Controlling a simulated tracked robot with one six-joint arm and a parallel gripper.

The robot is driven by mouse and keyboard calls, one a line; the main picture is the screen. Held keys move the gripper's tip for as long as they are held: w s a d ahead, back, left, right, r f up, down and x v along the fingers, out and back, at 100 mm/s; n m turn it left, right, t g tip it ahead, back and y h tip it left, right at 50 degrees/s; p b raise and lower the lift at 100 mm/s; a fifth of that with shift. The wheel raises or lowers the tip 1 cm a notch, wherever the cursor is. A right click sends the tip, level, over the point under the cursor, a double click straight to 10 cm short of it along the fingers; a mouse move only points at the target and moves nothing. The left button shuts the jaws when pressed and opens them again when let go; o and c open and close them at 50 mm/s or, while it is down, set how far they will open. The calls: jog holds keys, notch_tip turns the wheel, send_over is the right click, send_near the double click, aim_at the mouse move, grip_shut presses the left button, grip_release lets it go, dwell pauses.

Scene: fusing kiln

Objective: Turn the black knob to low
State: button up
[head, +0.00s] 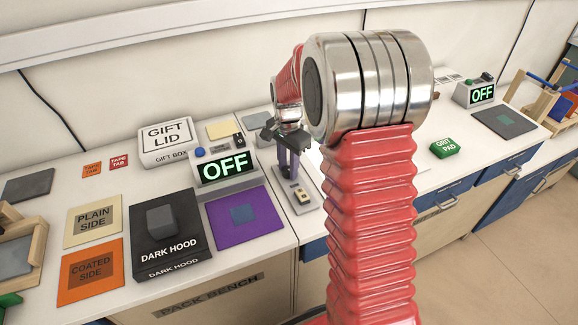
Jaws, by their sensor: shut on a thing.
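My gripper (289,171) points down at a pale grey control plate (309,205) near the middle of the bench. Its fingers are closed together at the back part of this plate, on what I take to be the black knob. A small cream switch (303,195) sits on the plate in front of the fingers. My own red arm blocks the view just right of the plate.
A display box reading OFF (224,168) stands close left of my gripper, with the white gift lid box (168,140) behind it. A purple mat (239,216) and the dark hood box (166,235) lie left. A green grit pad (445,147) lies right.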

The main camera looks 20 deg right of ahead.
aim_at(288, 169)
jog(key=shift+w+r+m, duration=0.1)
jog(key=shift+w+m, duration=0.05)
jog(key=shift+m, duration=1.05)
jog(key=o, duration=1.1)
jog(key=shift+c, duration=0.2)
notch_tip(288, 169, up, 14)
jog(key=shift+f, duration=0.2)
